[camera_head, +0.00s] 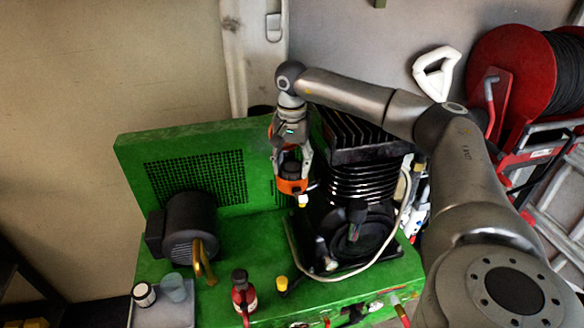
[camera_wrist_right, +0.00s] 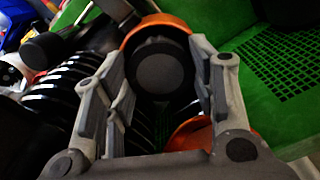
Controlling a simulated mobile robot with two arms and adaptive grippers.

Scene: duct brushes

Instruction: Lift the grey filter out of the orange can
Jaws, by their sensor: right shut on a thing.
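The orange can (camera_head: 291,187) is on the green machine, left of the black finned block, with its orange rim (camera_wrist_right: 158,24) at the top of the wrist view. The dark grey filter (camera_wrist_right: 165,72) shows as a round end between my fingers, inside the orange rim. It also shows as a dark shape (camera_head: 291,167) above the can in the head view. My right gripper (camera_head: 291,162) points down, its fingers shut on the filter from both sides. How deep the filter sits in the can is hard to tell. My left gripper is out of view.
The black finned block (camera_head: 365,170) stands close right of the gripper. A green mesh panel (camera_head: 200,175) is behind and left. A black motor (camera_head: 188,228), a red bottle (camera_head: 243,295) and a tray (camera_head: 160,315) with cups are at the front left. A pale hose (camera_head: 350,272) curves at the front.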

